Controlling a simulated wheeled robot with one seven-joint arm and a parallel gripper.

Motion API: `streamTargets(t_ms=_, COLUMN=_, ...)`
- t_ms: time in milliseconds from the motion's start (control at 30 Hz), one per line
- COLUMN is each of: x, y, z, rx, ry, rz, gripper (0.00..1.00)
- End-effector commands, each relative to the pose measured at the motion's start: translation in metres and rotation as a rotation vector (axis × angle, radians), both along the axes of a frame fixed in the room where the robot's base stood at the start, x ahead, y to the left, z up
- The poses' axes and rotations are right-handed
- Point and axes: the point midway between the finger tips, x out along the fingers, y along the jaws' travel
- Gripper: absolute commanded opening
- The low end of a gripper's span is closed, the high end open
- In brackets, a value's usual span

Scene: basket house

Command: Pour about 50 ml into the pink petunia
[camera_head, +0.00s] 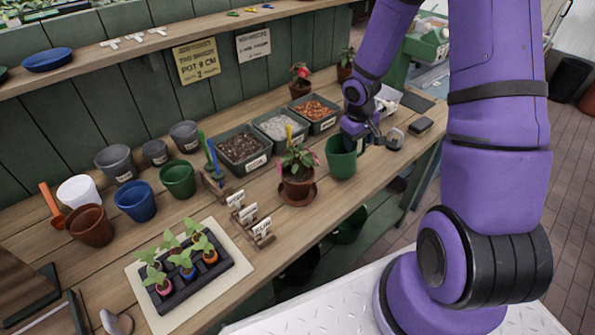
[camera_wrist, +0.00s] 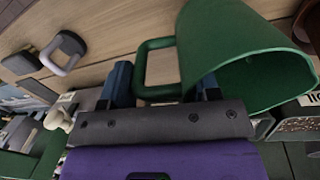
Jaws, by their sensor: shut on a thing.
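A green jug (camera_head: 341,160) is near the right end of the bench, upright or nearly so in the head view. My gripper (camera_head: 364,137) is shut on its handle. In the wrist view the jug (camera_wrist: 236,58) shows its open mouth, with the handle (camera_wrist: 158,65) between my fingers (camera_wrist: 163,88). I cannot tell if its base touches the bench or what is in it. A potted plant with pink flowers (camera_head: 297,162) stands just left of the jug, in a terracotta pot (camera_head: 297,187) on a saucer, with a yellow tag and a pink tag.
Labelled trays (camera_head: 243,148) of soil and stones line the back. Two more potted plants, one red-flowered (camera_head: 300,82), stand behind. A tag rack (camera_head: 252,222), a seedling tray (camera_head: 183,270) and several empty pots (camera_head: 135,200) lie left. A black object (camera_head: 420,125) lies right.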

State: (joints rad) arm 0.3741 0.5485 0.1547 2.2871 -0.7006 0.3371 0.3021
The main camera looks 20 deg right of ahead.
Motion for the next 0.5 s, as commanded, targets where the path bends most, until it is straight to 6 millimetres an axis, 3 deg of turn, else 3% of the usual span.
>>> streamTargets(t_ms=500, x=-0.003, y=0.032, z=0.026, rx=-0.271, ry=-0.035, rz=0.010, gripper=0.16)
